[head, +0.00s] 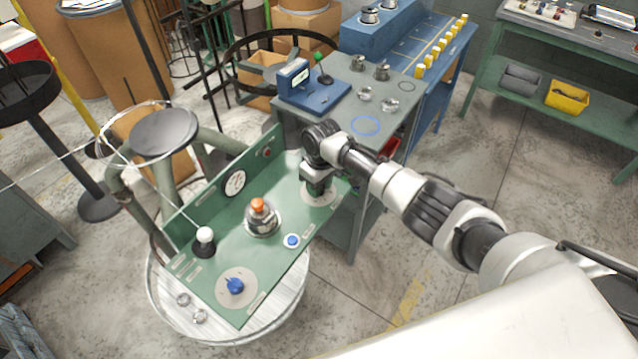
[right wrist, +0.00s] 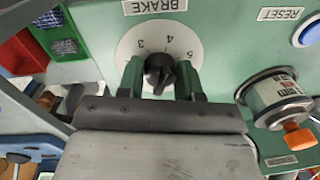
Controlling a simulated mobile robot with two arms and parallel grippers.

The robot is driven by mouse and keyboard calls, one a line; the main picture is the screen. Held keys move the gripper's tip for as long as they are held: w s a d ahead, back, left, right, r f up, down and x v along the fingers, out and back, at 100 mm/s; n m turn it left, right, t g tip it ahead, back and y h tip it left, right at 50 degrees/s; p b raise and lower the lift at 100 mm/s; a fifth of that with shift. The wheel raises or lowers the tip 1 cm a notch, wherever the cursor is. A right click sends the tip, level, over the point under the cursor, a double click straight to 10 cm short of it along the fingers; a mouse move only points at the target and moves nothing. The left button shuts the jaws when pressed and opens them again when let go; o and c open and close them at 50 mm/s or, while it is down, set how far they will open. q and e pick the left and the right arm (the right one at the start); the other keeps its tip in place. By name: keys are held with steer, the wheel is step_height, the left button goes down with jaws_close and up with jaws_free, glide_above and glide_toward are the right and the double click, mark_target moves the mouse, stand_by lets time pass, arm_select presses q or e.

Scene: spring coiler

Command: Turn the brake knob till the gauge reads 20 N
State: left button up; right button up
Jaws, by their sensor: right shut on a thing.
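The black brake knob (right wrist: 160,70) sits on a white numbered dial plate (right wrist: 135,45) under a BRAKE label, upside down in the right wrist view. My right gripper (right wrist: 160,78) has one finger on each side of the knob and is shut on it. In the head view my right gripper (head: 318,187) comes down onto the far right end of the green panel (head: 225,255) and hides the knob. The round white gauge (head: 234,183) stands on the panel's upright back; its needle is too small to read. My left gripper is not in view.
Beside the knob on the panel are an orange-topped metal part (head: 262,216), a blue reset button (head: 291,240), a white-tipped lever (head: 204,240) and a blue knob (head: 235,286). A grey bench (head: 385,118) with a blue device (head: 312,90) stands behind my right gripper.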

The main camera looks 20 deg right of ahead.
steer(key=o, duration=0.9)
steer(key=shift+o, duration=0.2)
steer(key=shift+r, duration=0.1)
step_height(320, 180, up, 11)
steer(key=b, duration=0.1)
steer(key=shift+w+d, duration=0.15)
steer(key=shift+d, duration=0.1)
steer(key=shift+f, duration=0.2)
